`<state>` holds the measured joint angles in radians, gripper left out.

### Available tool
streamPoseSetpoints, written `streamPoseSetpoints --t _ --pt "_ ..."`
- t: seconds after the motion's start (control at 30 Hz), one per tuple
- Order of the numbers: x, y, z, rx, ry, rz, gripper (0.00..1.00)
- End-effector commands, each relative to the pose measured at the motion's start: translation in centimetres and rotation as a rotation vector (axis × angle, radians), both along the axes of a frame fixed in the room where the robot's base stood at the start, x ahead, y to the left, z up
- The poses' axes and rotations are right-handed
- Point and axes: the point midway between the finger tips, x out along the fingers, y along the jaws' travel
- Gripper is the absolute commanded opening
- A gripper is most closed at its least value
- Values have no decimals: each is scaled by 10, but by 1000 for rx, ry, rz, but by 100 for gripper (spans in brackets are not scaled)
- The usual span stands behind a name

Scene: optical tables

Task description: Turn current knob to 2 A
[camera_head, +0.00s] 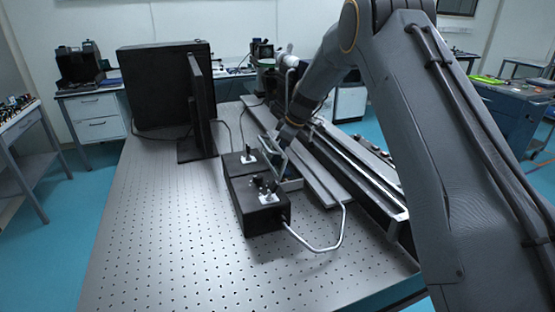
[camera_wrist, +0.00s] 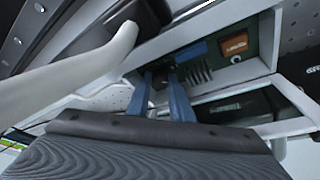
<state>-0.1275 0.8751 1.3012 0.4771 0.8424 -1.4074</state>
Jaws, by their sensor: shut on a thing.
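My gripper (camera_wrist: 160,78) shows in the wrist view as two blue fingers reaching up to the dark front panel of an instrument (camera_wrist: 205,55). The fingertips are close together at the panel's lower left, shut on what appears to be a knob. The knob is mostly hidden between the fingertips, and its marking cannot be read. An orange display (camera_wrist: 235,45) is to the right of the fingers, too small to read. In the head view my gripper (camera_head: 284,140) is down beside the black boxes, and the panel's face is not clear.
Two black boxes (camera_head: 262,222) with small fittings and a grey bent cable stand on the perforated optical table (camera_head: 165,235). A long rail (camera_head: 355,180) runs along its right side. A black upright screen (camera_head: 202,105) stands behind. The table's left front is clear.

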Motion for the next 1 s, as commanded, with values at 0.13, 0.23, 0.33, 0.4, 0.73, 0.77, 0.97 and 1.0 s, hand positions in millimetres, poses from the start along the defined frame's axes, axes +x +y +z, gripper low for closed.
streamPoseSetpoints --t 0.13,0.23,0.33,0.4,0.73,0.77,0.97,1.0 --pt "0 1 1 1 -4 -80 0" --pt "0 1 1 0 -5 -121 0" --pt "0 1 2 1 -4 -149 0" --pt "0 1 2 1 -4 -164 0" --pt "0 1 2 1 -5 -178 0" --pt "0 1 2 1 -5 -178 0" --pt "0 1 2 0 -5 -177 28" --pt "0 1 2 1 -4 -177 28"
